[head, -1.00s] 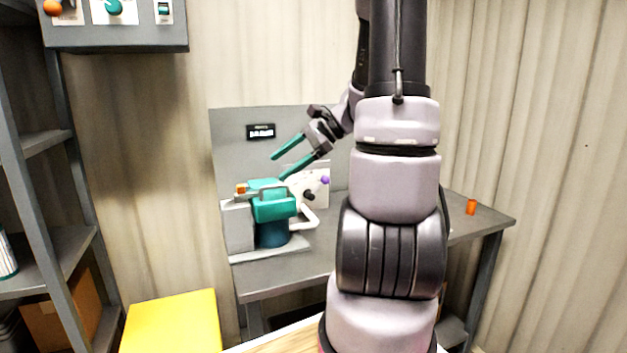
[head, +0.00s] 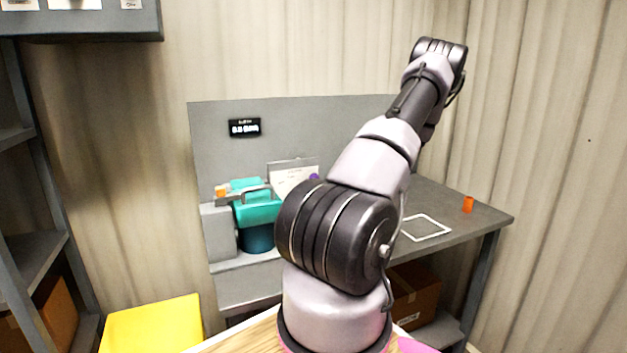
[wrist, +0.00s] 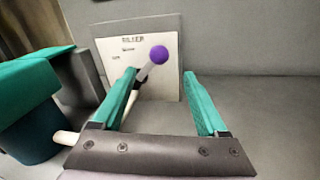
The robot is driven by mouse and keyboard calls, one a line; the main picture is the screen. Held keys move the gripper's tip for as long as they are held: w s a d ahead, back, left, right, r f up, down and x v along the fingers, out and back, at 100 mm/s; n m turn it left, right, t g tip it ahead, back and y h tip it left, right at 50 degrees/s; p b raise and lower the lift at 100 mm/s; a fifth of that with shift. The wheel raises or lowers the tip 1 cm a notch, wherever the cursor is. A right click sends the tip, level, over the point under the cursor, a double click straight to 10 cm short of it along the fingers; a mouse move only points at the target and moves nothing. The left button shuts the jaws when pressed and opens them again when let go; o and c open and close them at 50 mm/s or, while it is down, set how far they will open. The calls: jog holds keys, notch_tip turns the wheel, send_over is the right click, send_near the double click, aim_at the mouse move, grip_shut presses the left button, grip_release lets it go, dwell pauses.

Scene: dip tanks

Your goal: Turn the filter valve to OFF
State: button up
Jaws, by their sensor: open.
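The filter valve's lever has a purple ball knob (wrist: 158,54) on a pale arm and sits in front of a white labelled plate (wrist: 115,45) in the wrist view. The lever points up and to the right. In the head view the plate (head: 285,175) and a bit of the purple knob (head: 314,177) show beside my arm, which hides the rest. My gripper (wrist: 162,72) is open in the wrist view, with teal fingers apart. The knob appears between and beyond the fingertips, nearer the left one. I cannot tell whether the left finger touches the lever. My gripper is hidden in the head view.
A teal pump unit (head: 257,210) with a grey box stands left of the plate on the grey bench (head: 470,215). An orange cylinder (head: 468,204) stands at the bench's right. A yellow box (head: 155,325) is at lower left. A small display (head: 244,128) hangs on the back panel.

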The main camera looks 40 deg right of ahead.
jog(key=w, duration=0.9)
jog(key=shift+w+d, duration=0.15)
jog(key=shift+w, duration=0.15)
grip_shut()
dwell(1.0)
